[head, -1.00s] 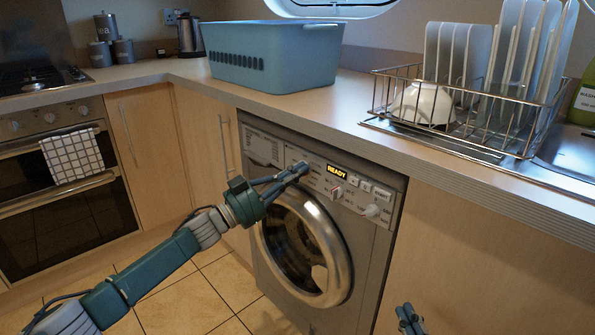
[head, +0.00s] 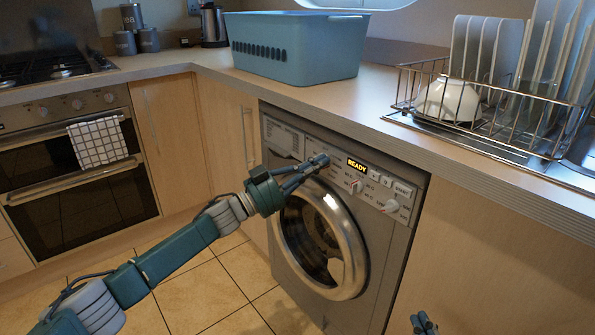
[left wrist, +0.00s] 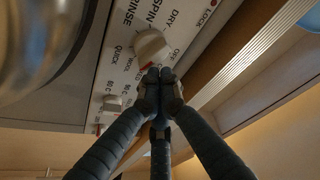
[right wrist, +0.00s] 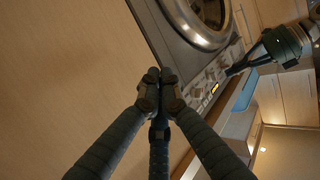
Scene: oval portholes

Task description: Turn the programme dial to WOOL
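The washing machine (head: 320,235) stands under the counter, its display (head: 357,164) reading READY. My left gripper (head: 322,160) is at its control panel, left of the display, and covers part of it. In the left wrist view a white round dial (left wrist: 151,46) has words around it, including SPIN, RINSE, DRY and QUICK. The left gripper's fingertips (left wrist: 160,76) are together just below this dial, at its edge; I cannot tell whether they touch it. Its setting is unclear. My right gripper (head: 425,323) is low at the front, its fingertips (right wrist: 160,78) together and empty.
Two more knobs (head: 354,186) (head: 390,206) sit on the panel's right part. A blue basket (head: 295,50) and a dish rack (head: 480,100) stand on the counter (head: 350,95). An oven (head: 75,150) is at the left. The tiled floor (head: 225,285) is clear.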

